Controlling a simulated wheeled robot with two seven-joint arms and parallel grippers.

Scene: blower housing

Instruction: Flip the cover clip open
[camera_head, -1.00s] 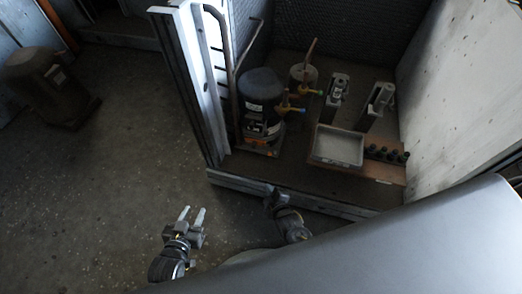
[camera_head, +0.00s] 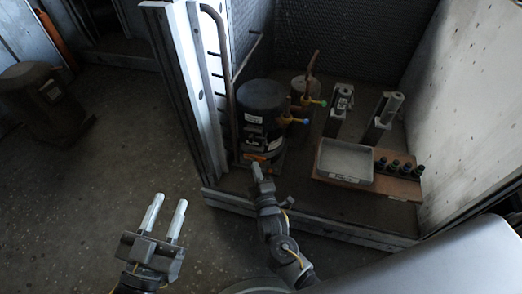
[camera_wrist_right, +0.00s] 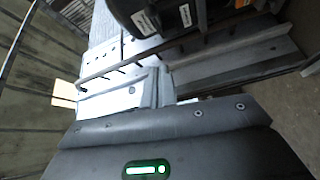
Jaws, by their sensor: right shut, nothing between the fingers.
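The black compressor (camera_head: 262,105) stands upright inside the housing, with white labels and an orange patch (camera_head: 255,157) low on its front. Part of it shows at the top of the right wrist view (camera_wrist_right: 165,15). A dark box-like cover (camera_head: 252,138) is on its front; I cannot make out the clip. My right gripper (camera_head: 258,168) is shut and empty, just in front of the compressor's lower front; I cannot tell whether it touches. My left gripper (camera_head: 169,200) is open and empty over the floor, outside the housing to the left.
A grey tray (camera_head: 345,160) and several dark bottles (camera_head: 398,166) sit on a brown board to the right. Two grey tools on stands (camera_head: 340,105) are behind. A white post (camera_head: 200,85) edges the housing at left; a low sill (camera_head: 330,228) runs in front.

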